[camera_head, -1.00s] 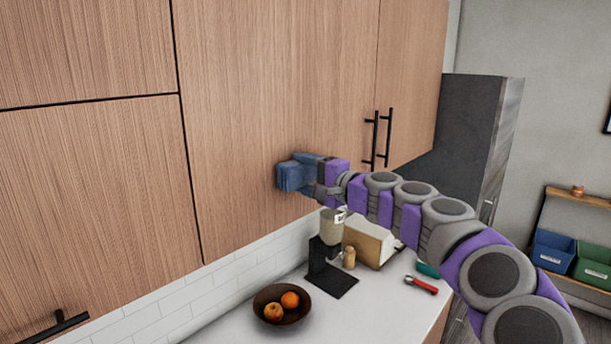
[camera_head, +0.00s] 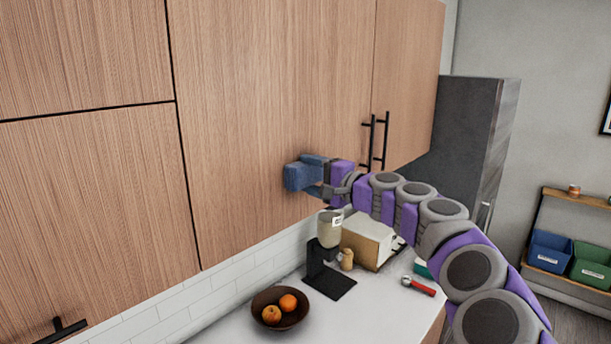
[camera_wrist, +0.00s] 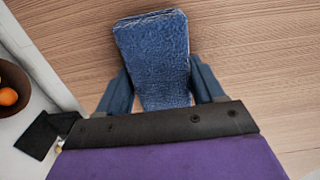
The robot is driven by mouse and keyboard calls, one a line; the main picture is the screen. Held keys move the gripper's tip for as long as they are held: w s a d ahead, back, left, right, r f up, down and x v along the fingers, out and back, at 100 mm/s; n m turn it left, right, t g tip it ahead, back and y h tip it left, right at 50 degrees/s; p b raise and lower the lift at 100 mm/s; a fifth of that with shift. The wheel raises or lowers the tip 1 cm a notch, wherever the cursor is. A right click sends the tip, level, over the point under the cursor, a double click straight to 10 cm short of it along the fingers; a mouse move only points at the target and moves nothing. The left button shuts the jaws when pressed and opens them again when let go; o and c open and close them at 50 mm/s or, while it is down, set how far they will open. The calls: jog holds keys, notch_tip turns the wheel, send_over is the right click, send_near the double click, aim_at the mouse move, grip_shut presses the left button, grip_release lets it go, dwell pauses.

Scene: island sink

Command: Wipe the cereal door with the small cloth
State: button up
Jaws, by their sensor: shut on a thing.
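The small cloth (camera_head: 296,177) is a dark blue folded pad. It also shows in the wrist view (camera_wrist: 155,58), with a wood-grain door filling the space behind it. My gripper (camera_head: 318,172) is shut on the cloth, with one finger on each side of it. The cloth is at the lower part of the wide wooden cabinet door (camera_head: 260,100), left of the black handles. It looks to be against the door or very close; I cannot tell if it touches. No label shows which door is the cereal door.
Two black door handles (camera_head: 368,145) stick out right of the gripper. A dark fridge (camera_head: 465,130) stands beyond.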

aim_at(303, 179)
jog(key=shift+w+d+f+p, duration=0.1)
jog(key=shift+w+d+p, duration=0.45)
jog(key=shift+w+d, duration=0.45)
jog(key=shift+w+d+p, duration=0.5)
jog(key=shift+w+d, duration=0.25)
jog(key=shift+w, duration=0.45)
jog(key=shift+s+a+b, duration=0.85)
jog(key=shift+s+a, duration=0.1)
jog(key=shift+s, duration=0.25)
jog(key=shift+s+a+b, duration=0.8)
jog(key=shift+s+a, duration=0.15)
jog(key=shift+s, duration=0.25)
jog(key=shift+s+a+b, duration=0.85)
jog(key=shift+s+a, duration=0.1)
jog(key=shift+s, duration=0.25)
jog(key=shift+b+v, duration=0.3)
jog(key=shift+v, duration=2.2)
jog(key=shift+s+d, duration=0.2)
jog(key=shift+d, duration=0.2)
jog(key=shift+s, duration=0.1)
